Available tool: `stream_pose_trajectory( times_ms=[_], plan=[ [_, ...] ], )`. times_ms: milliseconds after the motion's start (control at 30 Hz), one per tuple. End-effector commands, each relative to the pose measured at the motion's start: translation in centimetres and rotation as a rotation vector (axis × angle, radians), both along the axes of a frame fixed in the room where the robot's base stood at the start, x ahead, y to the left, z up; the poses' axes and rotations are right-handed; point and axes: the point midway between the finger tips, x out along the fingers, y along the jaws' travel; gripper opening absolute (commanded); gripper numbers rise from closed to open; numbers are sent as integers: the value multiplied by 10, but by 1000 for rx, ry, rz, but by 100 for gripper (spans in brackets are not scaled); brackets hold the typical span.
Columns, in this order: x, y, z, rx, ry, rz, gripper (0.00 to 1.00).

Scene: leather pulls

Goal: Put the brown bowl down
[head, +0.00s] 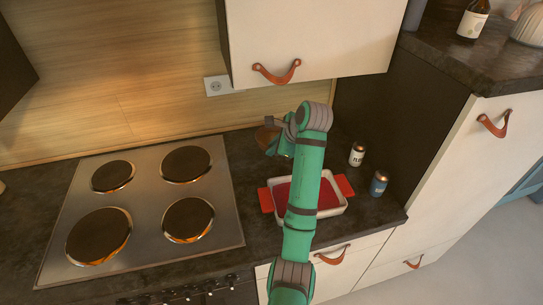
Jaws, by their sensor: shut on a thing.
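The brown bowl (263,135) shows in the head view behind the end of my green arm, near the back of the dark counter. Only part of it is visible. My gripper (273,136) is at the bowl's right side and is shut on it. My wrist and arm hide the rest of the bowl. I cannot tell whether the bowl's underside touches the counter.
A white dish (338,209) with red inside and red end grips sits in front of the bowl, partly behind my arm. Two small cans, one white (357,155) and one blue (379,184), stand to the right. A hob (150,205) lies left; a cabinet (310,40) hangs above.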

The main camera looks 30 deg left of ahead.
Motion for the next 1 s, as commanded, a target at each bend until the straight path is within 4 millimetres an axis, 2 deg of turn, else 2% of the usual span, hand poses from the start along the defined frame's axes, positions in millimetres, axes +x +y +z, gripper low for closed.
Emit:
stream_pose_trajectory(
  times_ms=[200, 367, 600, 967, 1000],
  plan=[
    [13, 10, -18, 1, -2, -1, 0],
    [14, 19, -25, 1, -1, 9, 0],
    [12, 24, -55, 1, -2, 13, 0],
    [17, 16, -59, 2, -2, 3, 0],
    [17, 16, -59, 1, -1, 2, 20]
  ],
)
